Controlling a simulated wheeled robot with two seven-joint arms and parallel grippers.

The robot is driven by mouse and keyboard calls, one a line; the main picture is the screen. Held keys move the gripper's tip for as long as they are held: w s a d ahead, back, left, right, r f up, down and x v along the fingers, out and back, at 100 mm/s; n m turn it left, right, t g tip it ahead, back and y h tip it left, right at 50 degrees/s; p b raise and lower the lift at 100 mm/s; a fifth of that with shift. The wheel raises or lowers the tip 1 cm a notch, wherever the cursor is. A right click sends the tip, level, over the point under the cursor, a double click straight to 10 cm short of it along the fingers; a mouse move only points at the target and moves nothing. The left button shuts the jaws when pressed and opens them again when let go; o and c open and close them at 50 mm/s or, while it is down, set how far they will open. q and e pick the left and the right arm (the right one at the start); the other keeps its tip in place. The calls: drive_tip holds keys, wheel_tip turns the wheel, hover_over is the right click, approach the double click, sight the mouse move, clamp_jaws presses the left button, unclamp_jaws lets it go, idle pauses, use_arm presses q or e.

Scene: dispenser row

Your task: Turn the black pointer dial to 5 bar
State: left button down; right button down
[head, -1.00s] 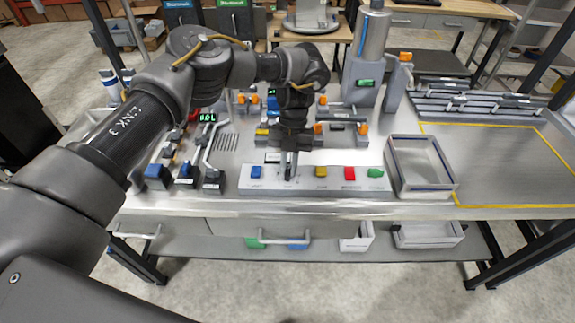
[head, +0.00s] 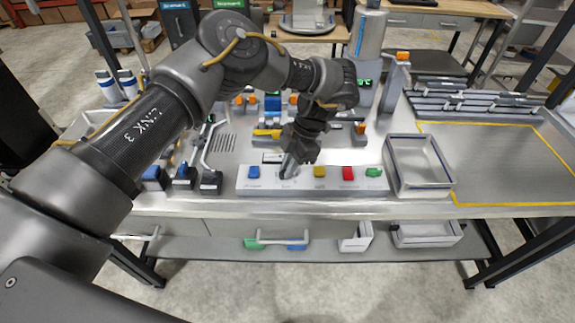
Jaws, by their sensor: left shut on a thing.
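A long pale panel (head: 318,187) lies near the front edge of the bench, with a row of coloured knobs and small printed labels. My left gripper (head: 287,170) points down at the panel, between the blue knob (head: 254,172) and the yellow knob (head: 319,171). It is shut on the black pointer dial, which the dark fingers mostly hide. The dial's pointer and scale are too small and covered to read. My right gripper is not in view.
A red knob (head: 348,173) and a green knob (head: 373,172) sit further right on the panel. An open grey tray (head: 421,187) stands right of it. Handles and black-based switches (head: 210,182) crowd the left. A yellow-outlined area (head: 500,165) at the right is clear.

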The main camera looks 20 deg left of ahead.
use_arm(q)
drive_tip(key=shift+s+m+t+y, duration=0.1)
drive_tip(key=shift+m+t+y, duration=0.2)
drive_tip(key=shift+m, duration=0.8)
drive_tip(key=c, duration=1.4)
unclamp_jaws()
drive_tip(key=shift+c, duration=0.2)
drive_tip(key=shift+d+r, duration=0.1)
drive_tip(key=shift+r, duration=0.05)
drive_tip(key=b+v, duration=0.1)
drive_tip(key=v, duration=0.9)
drive_tip(key=shift+r+b, duration=0.25)
drive_tip(key=shift+b, duration=0.05)
